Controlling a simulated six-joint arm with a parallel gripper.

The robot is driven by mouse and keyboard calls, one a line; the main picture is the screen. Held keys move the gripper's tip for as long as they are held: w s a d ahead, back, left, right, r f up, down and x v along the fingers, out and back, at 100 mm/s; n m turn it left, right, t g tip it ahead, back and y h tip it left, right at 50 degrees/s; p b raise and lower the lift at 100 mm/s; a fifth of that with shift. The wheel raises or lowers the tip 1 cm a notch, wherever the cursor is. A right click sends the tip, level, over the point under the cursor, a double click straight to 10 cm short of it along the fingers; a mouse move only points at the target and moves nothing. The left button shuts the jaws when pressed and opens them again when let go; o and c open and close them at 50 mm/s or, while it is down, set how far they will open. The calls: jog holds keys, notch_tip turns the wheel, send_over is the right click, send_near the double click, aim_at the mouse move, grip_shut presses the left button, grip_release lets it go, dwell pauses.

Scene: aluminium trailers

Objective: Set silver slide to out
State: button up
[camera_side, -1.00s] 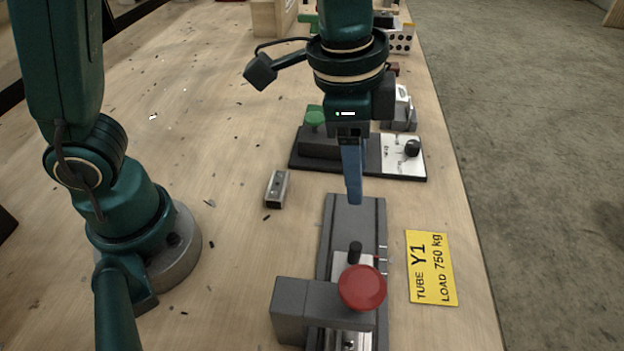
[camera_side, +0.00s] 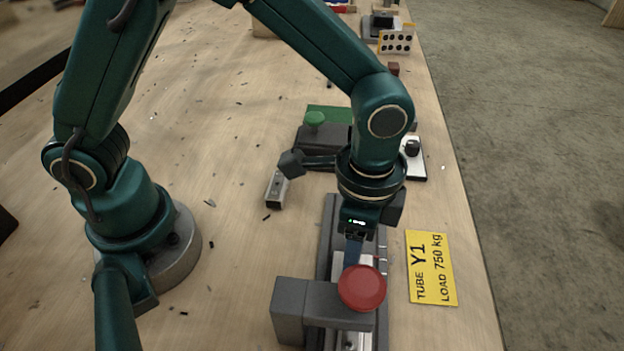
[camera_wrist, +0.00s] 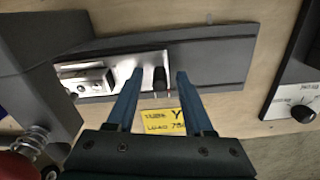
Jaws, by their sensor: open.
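The silver slide (camera_wrist: 112,70) is a bright plate lying in a dark grey rail (camera_wrist: 215,62). A black upright peg (camera_wrist: 160,80) stands at its right end in the wrist view. My gripper (camera_wrist: 160,74) is open, with one finger on each side of the peg. I cannot tell whether either finger touches it. In the side view my gripper (camera_side: 354,250) is low over the rail (camera_side: 326,230), just behind the red knob, and hides the peg. Part of the slide (camera_side: 338,260) shows beside the fingers.
A grey block (camera_side: 305,305) with a red knob (camera_side: 362,288) spans the rail close in front of my gripper. A yellow label (camera_side: 432,268) lies to the right. A small metal block (camera_side: 275,188) lies to the left. Another dark fixture (camera_side: 322,140) stands behind.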

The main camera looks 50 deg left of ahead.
jog(key=shift+c, duration=0.4)
grip_shut()
dwell(0.9)
